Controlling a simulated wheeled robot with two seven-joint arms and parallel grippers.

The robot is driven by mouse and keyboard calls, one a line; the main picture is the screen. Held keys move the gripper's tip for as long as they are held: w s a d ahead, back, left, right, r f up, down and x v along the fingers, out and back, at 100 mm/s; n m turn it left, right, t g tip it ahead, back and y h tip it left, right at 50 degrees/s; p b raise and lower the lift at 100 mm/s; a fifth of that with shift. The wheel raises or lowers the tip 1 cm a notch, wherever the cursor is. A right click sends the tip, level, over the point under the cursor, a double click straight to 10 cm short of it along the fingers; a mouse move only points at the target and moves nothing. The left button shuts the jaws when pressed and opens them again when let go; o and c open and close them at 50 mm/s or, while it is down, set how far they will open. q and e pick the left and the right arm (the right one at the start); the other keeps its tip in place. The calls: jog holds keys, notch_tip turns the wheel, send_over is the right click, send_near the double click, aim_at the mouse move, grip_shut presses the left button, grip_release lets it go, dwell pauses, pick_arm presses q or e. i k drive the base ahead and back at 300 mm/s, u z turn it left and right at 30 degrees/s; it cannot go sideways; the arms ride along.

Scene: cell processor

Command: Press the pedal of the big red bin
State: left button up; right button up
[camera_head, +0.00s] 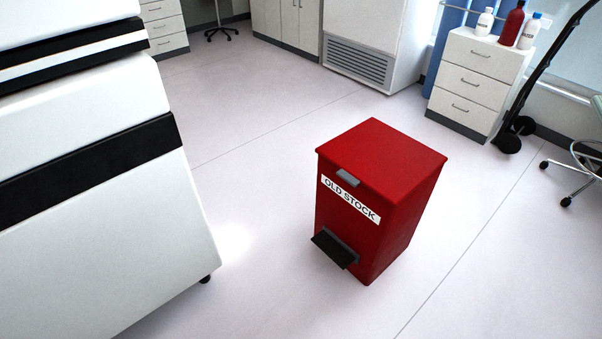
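The big red bin (397,222) stands upright on the floor, right of the middle of the head view. Its red lid (385,153) is shut and has a small grey handle (348,178) at the front edge. A white label (350,201) reading "OLD STOCK" is on its front. The dark pedal (334,249) juts out low on the front face, towards the lower left. Neither of my grippers shows in this view.
A large white and black machine (105,235) on casters fills the left side. Clear pale floor (250,290) lies between it and the bin. Behind are a white drawer cabinet (475,80) with bottles, a black hand truck (508,142) and a wheeled chair (585,165).

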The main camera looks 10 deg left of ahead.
aim_at(331, 247)
jog(key=z, duration=0.3)
jog(key=i, duration=1.65)
jog(key=z, duration=0.2)
